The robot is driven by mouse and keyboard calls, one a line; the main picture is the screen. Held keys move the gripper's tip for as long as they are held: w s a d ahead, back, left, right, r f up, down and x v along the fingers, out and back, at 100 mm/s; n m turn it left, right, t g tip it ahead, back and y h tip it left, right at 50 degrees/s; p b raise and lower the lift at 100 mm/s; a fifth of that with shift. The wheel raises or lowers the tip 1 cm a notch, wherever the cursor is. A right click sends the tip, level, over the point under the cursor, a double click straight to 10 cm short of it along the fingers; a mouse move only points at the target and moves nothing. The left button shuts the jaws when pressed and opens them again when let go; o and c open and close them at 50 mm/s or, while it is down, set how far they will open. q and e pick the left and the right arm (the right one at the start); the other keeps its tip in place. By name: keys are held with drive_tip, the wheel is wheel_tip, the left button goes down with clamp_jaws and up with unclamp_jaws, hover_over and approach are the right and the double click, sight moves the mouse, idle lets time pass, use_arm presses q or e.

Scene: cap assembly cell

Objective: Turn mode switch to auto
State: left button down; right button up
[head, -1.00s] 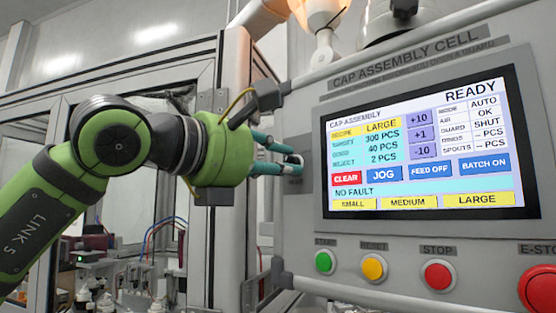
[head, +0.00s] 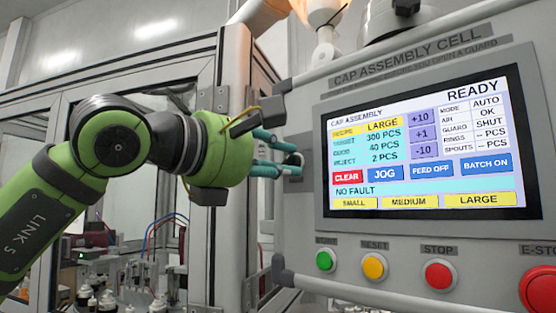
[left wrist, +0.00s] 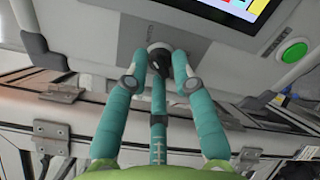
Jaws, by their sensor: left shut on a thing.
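The mode switch (left wrist: 159,47) shows in the left wrist view as a small dark round knob on the grey panel face. My left gripper (head: 291,163) is at the left edge of the control panel, left of the screen. In the left wrist view its teal fingers (left wrist: 158,68) are closed around the knob, which they partly cover. The pointer of the switch cannot be made out. The screen (head: 420,145) reads READY, with MODE AUTO, GUARD SHUT and NO FAULT. My right gripper is in neither view.
Below the screen sit a green start button (head: 325,260), a yellow reset button (head: 374,267), a red stop button (head: 439,275) and a large red emergency stop (head: 540,290). A framed glass guard (head: 232,170) stands close behind my left arm. Several bottles (head: 100,300) stand at lower left.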

use_arm(q)
drive_tip(key=c, duration=1.1)
unclamp_jaws()
drive_tip(key=shift+d+f, duration=0.15)
drive_tip(key=shift+f, duration=0.2)
drive_tip(key=shift+r, duration=0.1)
drive_tip(key=shift+r, duration=0.1)
drive_tip(key=v, duration=1.2)
